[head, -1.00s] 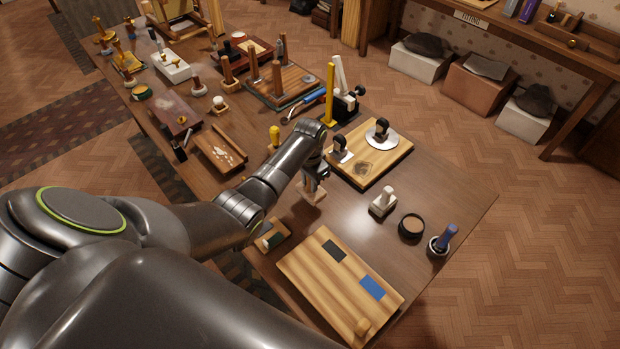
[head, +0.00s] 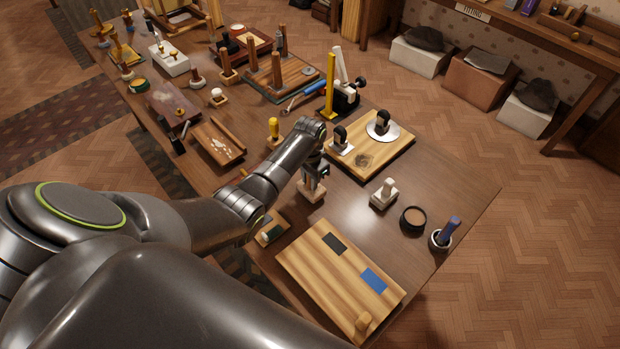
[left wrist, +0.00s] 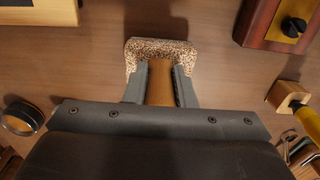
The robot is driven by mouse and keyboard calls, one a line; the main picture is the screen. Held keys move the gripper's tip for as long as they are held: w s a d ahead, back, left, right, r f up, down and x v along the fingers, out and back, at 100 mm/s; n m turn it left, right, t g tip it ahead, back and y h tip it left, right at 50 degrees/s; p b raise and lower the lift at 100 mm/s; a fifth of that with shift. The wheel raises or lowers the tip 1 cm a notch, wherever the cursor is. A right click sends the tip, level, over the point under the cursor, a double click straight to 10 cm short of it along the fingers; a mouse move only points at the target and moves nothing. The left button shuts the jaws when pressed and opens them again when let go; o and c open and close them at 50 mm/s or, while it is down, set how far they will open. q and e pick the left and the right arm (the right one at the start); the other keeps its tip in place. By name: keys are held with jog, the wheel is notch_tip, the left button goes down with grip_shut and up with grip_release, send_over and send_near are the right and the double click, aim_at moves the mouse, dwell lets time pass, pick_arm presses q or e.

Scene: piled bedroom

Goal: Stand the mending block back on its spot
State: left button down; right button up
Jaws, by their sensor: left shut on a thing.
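My left gripper (head: 313,181) is shut on the brown handle (left wrist: 160,82) of a block with a speckled base (left wrist: 160,46). I take this to be the mending block; its pale base (head: 311,196) shows under the fingers in the head view. A striped board (head: 318,285) with a black patch (head: 335,244) and a blue patch (head: 373,280) lies at the front. My right gripper is not in view.
A light board (head: 395,158) with two black-handled stamps lies behind the gripper. A round dark pot (head: 413,220) and a purple-handled tool in a cup (head: 446,234) stand near the right edge. A yellow-handled tool (head: 273,130) stands to the left. The far table is crowded.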

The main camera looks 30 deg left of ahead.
pick_arm(q)
jog(key=shift+f+b, duration=0.5)
jog(key=shift+f, duration=0.5)
dwell(0.6)
jog(key=c, duration=1.1)
grip_release()
notch_tip(320, 180, up, 6)
jog(key=p, duration=0.6)
jog(key=shift+f, duration=0.1)
jog(key=shift+r, duration=1.1)
